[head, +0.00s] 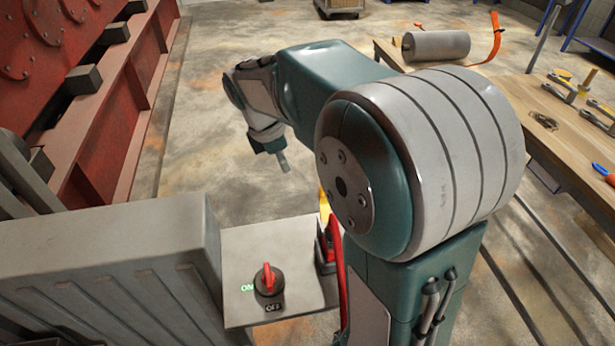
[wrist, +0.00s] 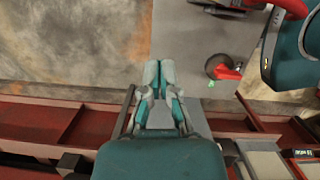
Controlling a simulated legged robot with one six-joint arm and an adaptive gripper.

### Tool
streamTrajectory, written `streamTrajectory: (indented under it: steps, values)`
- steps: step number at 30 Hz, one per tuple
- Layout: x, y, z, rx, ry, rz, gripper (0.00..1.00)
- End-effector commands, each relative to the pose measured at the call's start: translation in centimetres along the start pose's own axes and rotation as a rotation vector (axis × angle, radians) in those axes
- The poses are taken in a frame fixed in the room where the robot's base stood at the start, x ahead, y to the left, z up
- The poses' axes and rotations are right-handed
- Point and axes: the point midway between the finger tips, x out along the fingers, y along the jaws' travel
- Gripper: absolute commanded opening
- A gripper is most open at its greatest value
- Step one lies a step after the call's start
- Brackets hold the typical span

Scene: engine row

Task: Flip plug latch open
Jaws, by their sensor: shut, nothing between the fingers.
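A red plug (head: 328,243) with a red cable sits at the right edge of a grey panel (head: 240,245) in the head view, partly hidden behind my arm. A small yellow part (head: 324,206) shows at its top; I cannot tell whether this is the latch or how it stands. My gripper (head: 283,162) is in the air beyond the panel, apart from the plug. In the wrist view my gripper (wrist: 158,68) is shut and empty, with its fingertips together. The plug's latch is not clear in the wrist view.
A rotary switch with a red handle (head: 268,279) is on the panel, with a green ON label and an OFF label. A grey ribbed housing (head: 110,270) stands left of it. A wooden bench (head: 545,125) with tools and a roller is at right. Open floor lies beyond.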

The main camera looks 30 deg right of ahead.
Motion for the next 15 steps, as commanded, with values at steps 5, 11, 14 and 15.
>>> streamTrajectory:
  steps: [5, 11, 14, 15]
  values:
    - [0.0, 0.0, 0.0, 0.001, 0.000, 0.000, 0.00]
    - [1.1, 0.0, 0.0, 0.003, 0.000, -0.003, 0.00]
    - [2.7, 0.0, 0.0, 0.003, 0.000, -0.004, 0.00]
    - [3.4, -0.1, 0.0, 0.003, 0.000, -0.005, 0.00]
